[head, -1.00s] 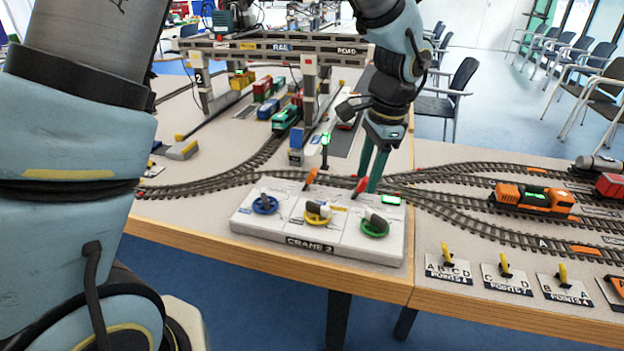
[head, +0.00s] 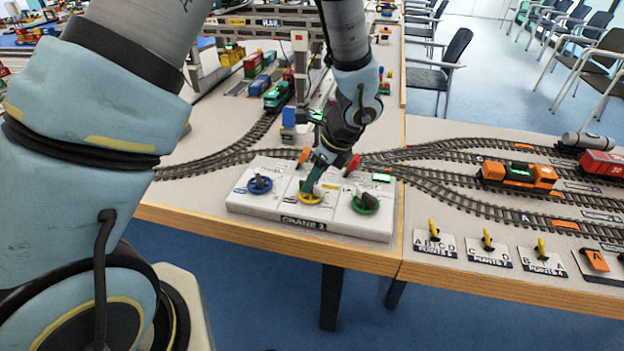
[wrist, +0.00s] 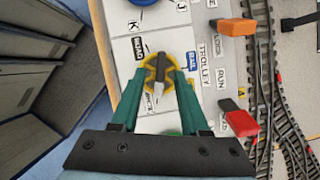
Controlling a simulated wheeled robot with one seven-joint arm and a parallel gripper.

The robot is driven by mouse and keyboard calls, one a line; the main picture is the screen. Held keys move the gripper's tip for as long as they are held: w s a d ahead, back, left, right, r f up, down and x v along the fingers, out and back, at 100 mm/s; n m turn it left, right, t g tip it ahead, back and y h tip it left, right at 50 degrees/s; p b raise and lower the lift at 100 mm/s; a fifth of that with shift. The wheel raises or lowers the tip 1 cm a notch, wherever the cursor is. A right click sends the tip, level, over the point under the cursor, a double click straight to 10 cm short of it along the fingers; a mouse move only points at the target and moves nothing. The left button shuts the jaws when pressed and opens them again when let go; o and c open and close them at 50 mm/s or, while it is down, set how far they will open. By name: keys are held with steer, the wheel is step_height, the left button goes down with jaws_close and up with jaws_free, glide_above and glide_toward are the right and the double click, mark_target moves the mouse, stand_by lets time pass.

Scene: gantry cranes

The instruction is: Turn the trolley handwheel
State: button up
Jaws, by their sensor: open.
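The trolley handwheel is the yellow wheel (head: 312,200) in the middle of the white CRANE 2 panel. In the wrist view the yellow wheel (wrist: 148,86) lies beside the word TROLLEY, with a dark and pale handle across it. My gripper (head: 310,187) is open and points down at this wheel. In the wrist view the green fingers of my gripper (wrist: 160,80) stand on either side of the handle, over the rim. I cannot tell whether they touch it. Part of the wheel is hidden by the fingers in the head view.
A blue wheel (head: 260,185) sits to the left on the panel and a green wheel (head: 366,204) to the right. An orange lever (wrist: 238,27) and a red lever (wrist: 238,118) rise from the panel close to my gripper. Tracks with an orange locomotive (head: 518,175) run to the right.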

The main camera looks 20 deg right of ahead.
steer(key=shift+x, duration=0.8)
steer(key=shift+c, duration=0.2)
jaws_close()
